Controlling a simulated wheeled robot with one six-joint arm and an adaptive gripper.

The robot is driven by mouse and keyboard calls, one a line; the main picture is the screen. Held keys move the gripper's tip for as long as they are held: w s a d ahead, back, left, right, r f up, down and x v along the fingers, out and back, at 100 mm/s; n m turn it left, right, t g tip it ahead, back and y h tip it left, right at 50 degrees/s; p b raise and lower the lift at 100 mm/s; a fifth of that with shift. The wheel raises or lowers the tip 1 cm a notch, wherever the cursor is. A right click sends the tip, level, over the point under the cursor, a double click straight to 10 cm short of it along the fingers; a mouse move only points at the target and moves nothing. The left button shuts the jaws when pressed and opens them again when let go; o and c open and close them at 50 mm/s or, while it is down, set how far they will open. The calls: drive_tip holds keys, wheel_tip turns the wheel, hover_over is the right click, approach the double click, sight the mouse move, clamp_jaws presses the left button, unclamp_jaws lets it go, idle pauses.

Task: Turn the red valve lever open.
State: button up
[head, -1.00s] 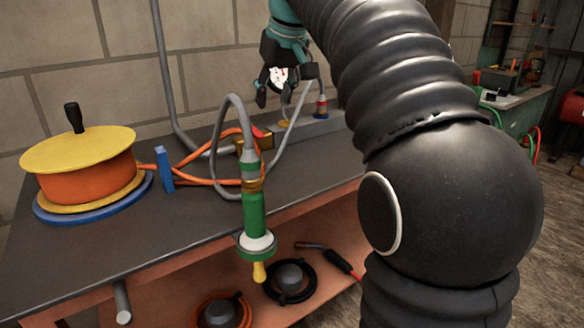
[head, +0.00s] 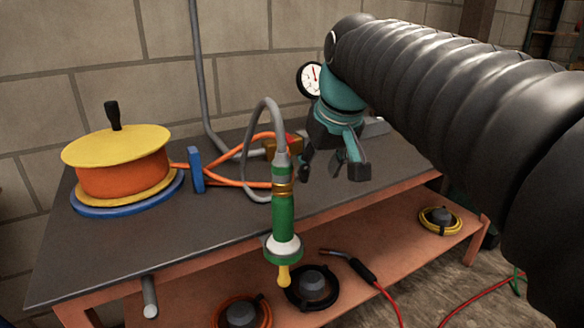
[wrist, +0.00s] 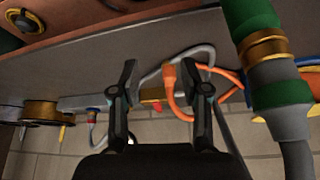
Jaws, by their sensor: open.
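A brass valve block (head: 270,148) with a small red part (head: 290,139), which looks like the lever, sits at the back of the bench near the wall. The lever is partly hidden and its angle cannot be told. In the wrist view, which looks upside down, the brass block (wrist: 152,96) and red part (wrist: 157,107) show between and beyond the fingers. My gripper (head: 333,168) hangs over the bench, to the right of the valve in the head view. Its fingers are apart and empty, and no touch with the valve shows.
A green torch (head: 283,218) on a grey hose hangs at the bench's front edge, left of my gripper. Orange cables run to a blue block (head: 196,170) beside an orange and yellow reel (head: 122,170). A round gauge (head: 309,79) is behind my wrist. The bench's front right is clear.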

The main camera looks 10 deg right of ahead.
drive_tip(key=shift+s+f, duration=0.45)
drive_tip(key=shift+s, duration=0.05)
